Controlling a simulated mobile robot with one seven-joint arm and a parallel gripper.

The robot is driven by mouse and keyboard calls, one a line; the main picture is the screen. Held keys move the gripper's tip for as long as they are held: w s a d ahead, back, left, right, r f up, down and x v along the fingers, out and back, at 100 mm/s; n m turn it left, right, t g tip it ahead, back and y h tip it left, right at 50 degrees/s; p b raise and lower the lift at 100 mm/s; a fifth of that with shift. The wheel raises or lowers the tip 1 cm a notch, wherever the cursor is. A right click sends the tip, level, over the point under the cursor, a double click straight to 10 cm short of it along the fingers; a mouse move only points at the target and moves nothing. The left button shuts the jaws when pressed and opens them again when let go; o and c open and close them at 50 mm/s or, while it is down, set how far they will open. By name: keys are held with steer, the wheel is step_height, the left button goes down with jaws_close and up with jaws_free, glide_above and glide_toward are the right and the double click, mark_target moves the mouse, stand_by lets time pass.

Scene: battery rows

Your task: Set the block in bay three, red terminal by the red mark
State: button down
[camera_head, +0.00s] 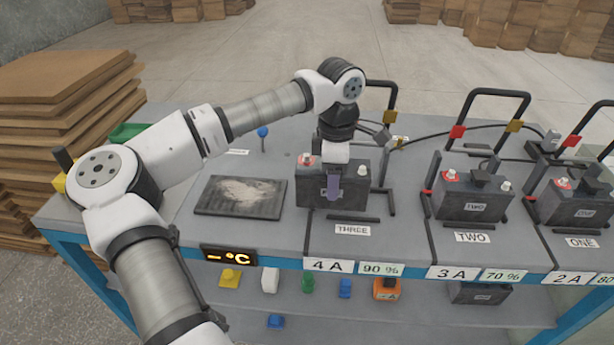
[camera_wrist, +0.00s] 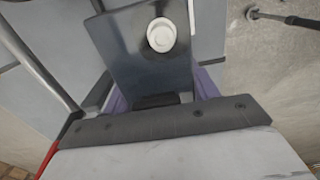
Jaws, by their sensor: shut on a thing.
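The dark block (camera_head: 350,187) is upright at bay three, behind the label THREE (camera_head: 352,229). My gripper (camera_head: 333,186) is shut on it from above, with purple fingers. The block's red terminal (camera_head: 307,159) is at its left end in the head view. A white terminal (camera_wrist: 161,35) shows on its top in the wrist view. I cannot tell whether the block rests on the bay floor or hangs just above it. Bay three's frame has a yellow mark (camera_head: 390,117) on its right side; its left side and any red mark there are hidden behind my arm.
Block two (camera_head: 474,205) and block one (camera_head: 572,204) stand in bays to the right, with red terminals at left. A dark, dusty mat (camera_head: 240,197) lies left of bay three. Black handle frames and a cable stand behind the bays. A blue-topped post (camera_head: 263,133) rises behind the mat.

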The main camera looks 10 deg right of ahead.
mark_target(359, 161)
steer(key=d, duration=0.2)
steer(key=w+d+p, duration=0.1)
steer(key=d, duration=0.2)
steer(key=shift+d+r, duration=0.1)
steer(key=shift+r, duration=0.05)
steer(key=shift+d, duration=0.15)
steer(key=shift+f+p, duration=0.5)
steer(key=shift+f, duration=1.25)
steer(key=shift+f, duration=0.1)
steer(key=shift+c, duration=2.1)
jaws_free()
steer(key=shift+f, duration=0.1)
step_height(359, 161, up, 8)
steer(key=shift+f+b, duration=0.15)
steer(key=shift+b, duration=0.45)
steer(key=o, duration=0.4)
